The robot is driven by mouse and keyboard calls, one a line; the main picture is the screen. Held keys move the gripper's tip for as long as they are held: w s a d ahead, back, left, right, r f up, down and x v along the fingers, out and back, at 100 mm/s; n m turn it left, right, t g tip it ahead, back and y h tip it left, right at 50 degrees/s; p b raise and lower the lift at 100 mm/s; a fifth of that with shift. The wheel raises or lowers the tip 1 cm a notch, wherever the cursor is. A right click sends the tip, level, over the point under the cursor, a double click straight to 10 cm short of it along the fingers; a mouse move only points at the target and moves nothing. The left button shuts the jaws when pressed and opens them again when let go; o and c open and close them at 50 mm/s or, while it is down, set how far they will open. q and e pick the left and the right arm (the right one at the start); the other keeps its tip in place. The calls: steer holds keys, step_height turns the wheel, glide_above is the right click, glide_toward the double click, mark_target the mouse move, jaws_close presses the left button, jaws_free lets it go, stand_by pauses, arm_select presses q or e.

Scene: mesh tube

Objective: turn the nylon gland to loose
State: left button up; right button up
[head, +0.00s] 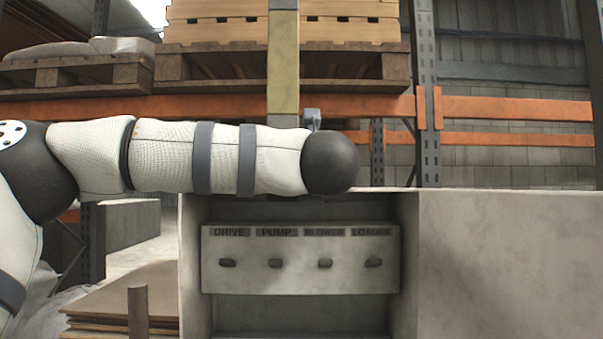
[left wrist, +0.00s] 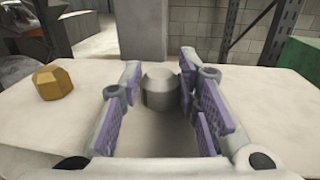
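A grey, short cylindrical fitting with a tapered top, which looks like the nylon gland (left wrist: 160,88), stands upright on a pale surface in the left wrist view. My left gripper (left wrist: 157,78) is open, with its purple-padded fingers on either side of it. The right pads look very close to the fitting, and a gap shows on the left. I cannot tell whether any pad touches. In the head view my left arm reaches across to the right, and its gripper is hidden. My right gripper is in neither view.
A brass faceted fitting (left wrist: 53,83) sits left on the same pale surface (left wrist: 50,125). A grey post (left wrist: 142,30) rises behind and a green box (left wrist: 302,62) stands at right. A switch panel (head: 300,280) sits in a recess below my arm, with pallet racking (head: 490,107) behind.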

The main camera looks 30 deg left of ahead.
arm_select(q)
steer(key=shift+c, duration=1.2)
steer(key=shift+n+g+y, duration=0.3)
steer(key=shift+y, duration=0.1)
steer(key=n+g+y, duration=0.1)
steer(key=g+y, duration=0.1)
steer(key=n+g+y, duration=0.1)
steer(key=shift+w+d+n, duration=0.2)
steer(key=shift+w+n, duration=0.05)
steer(key=shift+n, duration=0.05)
steer(key=shift+w+f+n+g+y+b, duration=0.15)
steer(key=shift+n+g+y+b, duration=0.35)
steer(key=shift+n+g, duration=0.55)
steer(key=shift+n+g+y, duration=0.45)
steer(key=shift+g+y, duration=0.05)
steer(key=shift+g, duration=0.55)
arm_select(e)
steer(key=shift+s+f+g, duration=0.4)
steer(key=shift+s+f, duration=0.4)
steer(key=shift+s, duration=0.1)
arm_select(q)
steer(key=shift+r, duration=0.2)
steer(key=o, duration=1.2)
